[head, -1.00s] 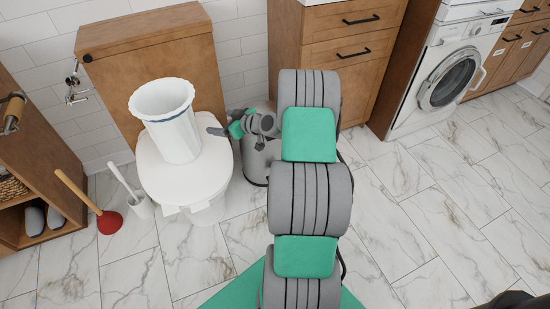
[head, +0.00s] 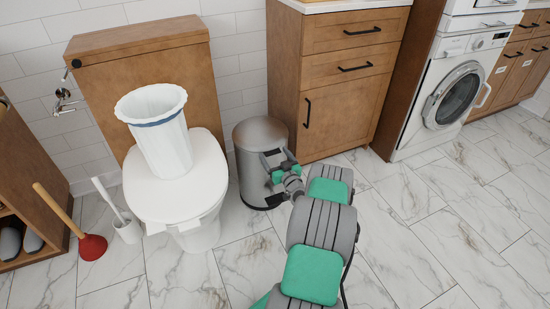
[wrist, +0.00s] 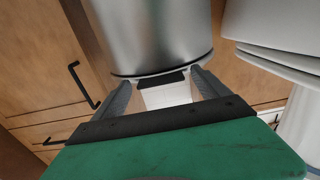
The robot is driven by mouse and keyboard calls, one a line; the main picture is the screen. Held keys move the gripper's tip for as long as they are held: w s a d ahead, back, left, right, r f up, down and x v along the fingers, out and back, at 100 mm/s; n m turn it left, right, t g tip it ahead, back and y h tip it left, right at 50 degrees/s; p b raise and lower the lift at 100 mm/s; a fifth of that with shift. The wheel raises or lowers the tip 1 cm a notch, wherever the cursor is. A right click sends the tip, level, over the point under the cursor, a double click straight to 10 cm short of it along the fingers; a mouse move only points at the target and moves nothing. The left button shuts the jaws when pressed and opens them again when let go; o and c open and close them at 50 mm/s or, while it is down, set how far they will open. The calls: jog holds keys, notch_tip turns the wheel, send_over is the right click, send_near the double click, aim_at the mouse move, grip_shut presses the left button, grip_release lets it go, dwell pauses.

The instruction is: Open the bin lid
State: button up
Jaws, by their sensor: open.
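The bin is a brushed-metal cylinder (head: 247,165) with a dark base, standing upright on the floor between the toilet and the wooden cabinet. Its domed metal lid (head: 258,131) looks shut. My gripper (head: 277,157) is in front of the bin's upper right side, just below the lid. In the wrist view the bin's body (wrist: 155,35) fills the top middle, with a dark rim line and a small black piece (wrist: 161,81) at its edge. The open fingers (wrist: 167,88) lie on either side of that black piece, with nothing held. I cannot tell whether they touch the bin.
The toilet (head: 175,190) stands close left of the bin with a white basket (head: 160,140) on its lid. The wooden cabinet (head: 335,115) is close on the right. A red plunger (head: 92,247) and brush (head: 128,230) stand left. Tiled floor (head: 420,220) is clear at right.

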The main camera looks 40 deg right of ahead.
grip_shut()
dwell(0.9)
